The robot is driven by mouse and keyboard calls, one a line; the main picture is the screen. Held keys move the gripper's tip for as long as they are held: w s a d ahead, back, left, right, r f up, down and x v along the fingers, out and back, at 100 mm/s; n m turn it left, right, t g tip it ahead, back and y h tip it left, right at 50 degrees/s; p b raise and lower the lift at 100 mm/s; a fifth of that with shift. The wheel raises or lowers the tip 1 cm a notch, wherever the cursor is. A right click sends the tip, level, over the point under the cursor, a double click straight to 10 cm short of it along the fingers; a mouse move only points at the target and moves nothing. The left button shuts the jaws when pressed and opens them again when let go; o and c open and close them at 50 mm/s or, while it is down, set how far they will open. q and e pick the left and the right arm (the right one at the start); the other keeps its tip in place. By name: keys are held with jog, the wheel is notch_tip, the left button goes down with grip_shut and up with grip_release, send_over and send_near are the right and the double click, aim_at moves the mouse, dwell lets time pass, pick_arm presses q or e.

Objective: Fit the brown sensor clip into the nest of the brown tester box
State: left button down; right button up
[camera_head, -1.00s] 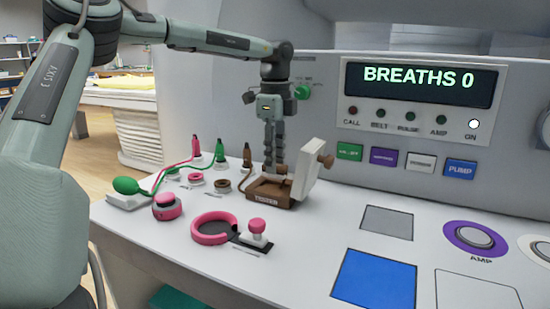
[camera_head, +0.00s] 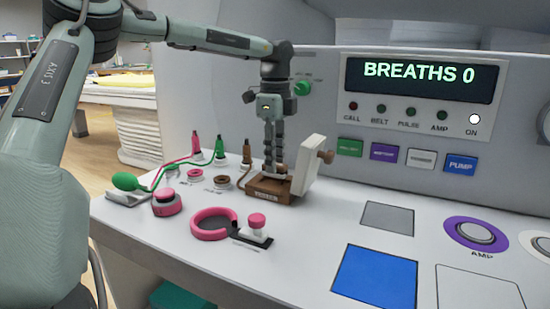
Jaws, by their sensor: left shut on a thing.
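The brown tester box (camera_head: 268,196), with lettering on its front, stands on the white bench top below my left gripper. A pale upright plate (camera_head: 310,163) with a brown knob stands at its right side. My left gripper (camera_head: 275,172) points straight down, shut, with its fingertips right over the box. A small brown piece (camera_head: 281,169) shows at the fingertips and looks like the sensor clip. The fingers hide most of it, and I cannot tell whether it sits in the nest. My right gripper is out of view.
Pink (camera_head: 195,146), green (camera_head: 220,148) and brown (camera_head: 246,153) cone-shaped plugs stand left of the box. A green bulb (camera_head: 125,181), pink knob (camera_head: 166,202) and pink ring (camera_head: 208,232) lie in front and left. A console with a display (camera_head: 421,79) rises behind.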

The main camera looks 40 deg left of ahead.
pick_arm(q)
jog(key=shift+f+b, duration=0.85)
jog(key=shift+f, duration=0.3)
jog(key=c, duration=1.2)
grip_release()
jog(key=shift+r, duration=0.1)
notch_tip(320, 180, up, 12)
jog(key=shift+f, duration=0.1)
